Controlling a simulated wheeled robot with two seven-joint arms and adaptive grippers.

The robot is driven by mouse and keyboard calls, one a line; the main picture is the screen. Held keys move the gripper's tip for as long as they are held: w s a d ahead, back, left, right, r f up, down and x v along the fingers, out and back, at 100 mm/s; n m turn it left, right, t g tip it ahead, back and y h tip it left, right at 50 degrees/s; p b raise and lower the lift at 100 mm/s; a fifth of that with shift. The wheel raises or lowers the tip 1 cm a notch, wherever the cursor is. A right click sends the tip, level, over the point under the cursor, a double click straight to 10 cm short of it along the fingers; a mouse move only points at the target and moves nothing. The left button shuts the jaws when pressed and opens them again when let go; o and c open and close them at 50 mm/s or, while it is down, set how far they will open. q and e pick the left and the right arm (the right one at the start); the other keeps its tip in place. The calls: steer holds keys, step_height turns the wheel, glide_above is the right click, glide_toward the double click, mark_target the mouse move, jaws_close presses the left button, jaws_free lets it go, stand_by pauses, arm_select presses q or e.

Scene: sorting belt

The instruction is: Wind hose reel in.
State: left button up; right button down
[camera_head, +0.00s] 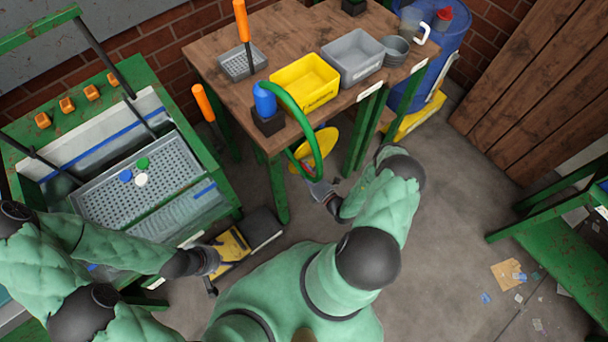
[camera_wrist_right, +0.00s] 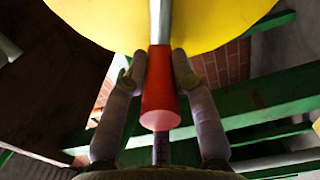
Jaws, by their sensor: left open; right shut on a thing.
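The hose reel (camera_head: 325,142) is a yellow disc at the front of the wooden workbench. A green hose (camera_head: 313,130) arcs from a blue nozzle (camera_head: 265,99) in a dark holder on the bench down to the reel. In the right wrist view the yellow reel (camera_wrist_right: 105,18) fills the top, with a metal rod and a red crank handle (camera_wrist_right: 160,95) in front of it. My right gripper (camera_wrist_right: 159,62) is shut on the red handle, one finger on each side. My right gripper (camera_head: 318,188) also shows in the head view, below the reel. My left gripper (camera_head: 208,262) is open at the lower left, away from the reel.
The workbench (camera_head: 215,48) carries a yellow bin (camera_head: 303,84), a grey bin (camera_head: 352,58) and an orange-handled tool (camera_head: 241,20). A green wash station (camera_head: 218,190) stands left. A yellow-black object (camera_head: 232,246) lies by my left gripper.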

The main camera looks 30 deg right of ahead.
steer(key=d+r+m+b, duration=0.1)
steer(key=d+r+m, duration=0.5)
steer(key=m, duration=0.3)
steer(key=shift+w+d+r+b, duration=0.2)
steer(key=shift+w+d+b, duration=0.15)
steer(key=shift+d, duration=0.5)
steer(key=c, duration=1)
jaws_free()
steer(key=shift+f, duration=0.1)
steer(key=s, duration=0.8)
steer(key=s+d, duration=0.1)
steer(key=s, duration=0.3)
